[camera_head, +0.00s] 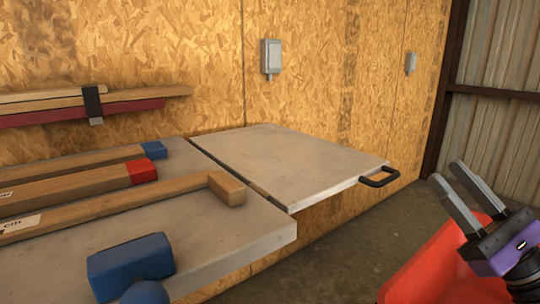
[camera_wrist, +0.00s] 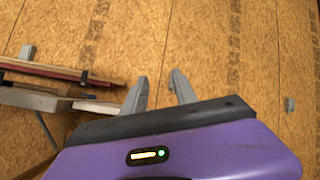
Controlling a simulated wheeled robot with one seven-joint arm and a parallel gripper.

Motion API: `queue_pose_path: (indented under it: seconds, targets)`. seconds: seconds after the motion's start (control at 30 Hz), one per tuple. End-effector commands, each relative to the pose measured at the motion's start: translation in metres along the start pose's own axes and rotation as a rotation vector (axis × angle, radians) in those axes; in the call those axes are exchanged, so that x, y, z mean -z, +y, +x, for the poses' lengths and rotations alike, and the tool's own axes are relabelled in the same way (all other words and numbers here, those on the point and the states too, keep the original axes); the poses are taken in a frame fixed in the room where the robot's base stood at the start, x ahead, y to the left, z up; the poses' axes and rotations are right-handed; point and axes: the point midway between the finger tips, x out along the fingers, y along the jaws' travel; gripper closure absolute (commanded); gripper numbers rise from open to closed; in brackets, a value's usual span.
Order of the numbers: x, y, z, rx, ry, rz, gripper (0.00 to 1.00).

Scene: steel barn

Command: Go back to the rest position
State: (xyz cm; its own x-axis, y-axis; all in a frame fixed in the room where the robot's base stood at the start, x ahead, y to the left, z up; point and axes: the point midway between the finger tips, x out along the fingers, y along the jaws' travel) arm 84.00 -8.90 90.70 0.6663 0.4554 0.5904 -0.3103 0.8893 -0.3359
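My gripper (camera_head: 457,184) is at the right of the head view, purple with two grey fingers. The fingers are apart and nothing is between them. It hangs in free air to the right of the table leaf and its black handle (camera_head: 380,177), above a red container. In the wrist view my gripper (camera_wrist: 160,82) also shows its two fingers spread and empty in front of the chipboard wall (camera_wrist: 215,60).
A grey table (camera_head: 230,232) with a leaf (camera_head: 300,158) runs along the wall. On it lie wooden bars with blue and red ends, a wooden mallet-like piece (camera_head: 226,188) and a blue block (camera_head: 130,265). A red container (camera_head: 435,262) stands below my gripper. Concrete floor (camera_head: 365,225) is bare between.

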Motion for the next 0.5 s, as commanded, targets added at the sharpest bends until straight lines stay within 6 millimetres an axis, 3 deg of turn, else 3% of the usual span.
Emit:
queue_pose_path:
  seconds: [0.2,0.5]
  targets:
    - [-0.009,0.034,-0.058,0.17,-0.188,0.839,0.66]
    - [0.008,0.083,-0.144,0.381,-0.417,1.781,0.66]
